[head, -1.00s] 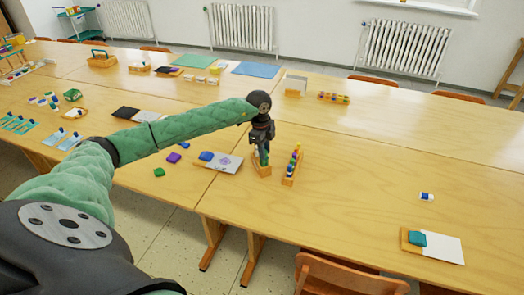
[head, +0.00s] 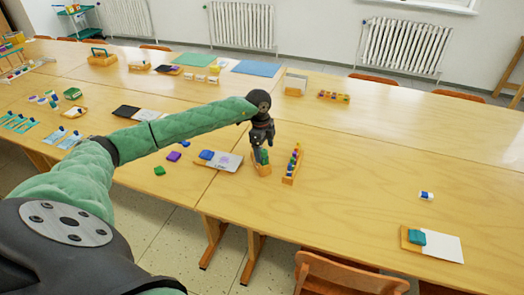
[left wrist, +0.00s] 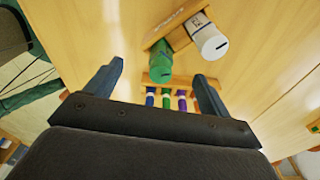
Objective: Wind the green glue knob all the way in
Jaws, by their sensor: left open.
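The green glue stick (left wrist: 159,58) stands in a small wooden holder (left wrist: 178,28) beside a white glue stick (left wrist: 208,40). Its green end faces the left wrist camera and has a dark mark. In the head view the holder (head: 263,170) is near the table's front edge, with the green stick (head: 264,156) in it. My left gripper (head: 260,150) is over the holder. In the left wrist view its fingers (left wrist: 159,70) are spread, with the green end between the tips in the picture and no contact visible. My right gripper is out of view.
A wooden rack of coloured sticks (head: 293,165) stands close right of the holder. A white card (head: 226,163) with a blue item lies close left. A white-and-blue piece (head: 426,196) lies far right. The table right of the rack is mostly clear.

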